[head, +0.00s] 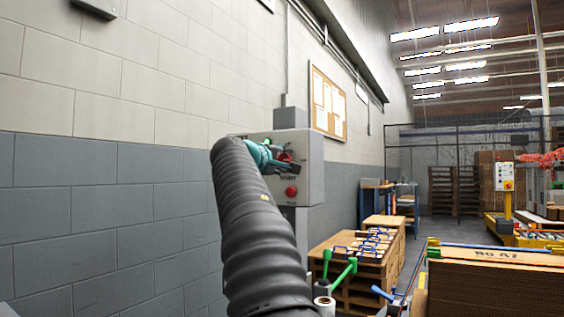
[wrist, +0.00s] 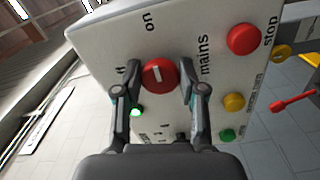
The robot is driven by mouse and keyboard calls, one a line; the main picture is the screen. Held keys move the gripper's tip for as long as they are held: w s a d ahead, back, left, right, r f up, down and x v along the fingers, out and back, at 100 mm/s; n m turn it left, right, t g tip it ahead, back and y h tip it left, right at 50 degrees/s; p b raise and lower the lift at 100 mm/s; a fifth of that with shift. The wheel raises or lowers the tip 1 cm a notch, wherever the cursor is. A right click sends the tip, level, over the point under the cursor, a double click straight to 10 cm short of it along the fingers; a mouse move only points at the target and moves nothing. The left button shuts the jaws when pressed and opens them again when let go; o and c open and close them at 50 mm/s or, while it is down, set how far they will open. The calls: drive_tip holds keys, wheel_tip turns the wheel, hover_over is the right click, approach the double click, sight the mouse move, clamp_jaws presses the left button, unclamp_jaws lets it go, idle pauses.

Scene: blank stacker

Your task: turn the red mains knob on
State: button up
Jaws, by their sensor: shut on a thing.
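The red mains knob (wrist: 158,76) sits on the face of a pale grey control box (wrist: 105,35). My gripper (wrist: 160,69) has a finger on each side of the knob and is shut on it. A short white mark shows on the knob, running near upright in the wrist view, slightly tilted. The "on" label stands above the knob there, "mains" at its right, and another label at its left is partly hidden by a finger. A green light (wrist: 136,112) glows below. In the head view my gripper (head: 283,164) reaches the box (head: 312,165) and partly hides the knob.
A red stop button (wrist: 243,39), a yellow button (wrist: 234,102) and a green button (wrist: 227,135) are on the same face. The block wall (head: 100,200) is close on the left. A wooden pallet stack (head: 350,270) stands at the lower right of the box.

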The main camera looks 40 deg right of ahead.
drive_tip(key=o, duration=1.1)
drive_tip(key=shift+s+d, duration=0.1)
drive_tip(key=shift+d, duration=0.1)
drive_tip(key=shift+o, duration=0.2)
drive_tip(key=shift+a, duration=0.1)
drive_tip(key=shift+a, duration=0.1)
drive_tip(key=shift+a, duration=0.25)
drive_tip(key=v, duration=1.1)
drive_tip(key=shift+a, duration=0.2)
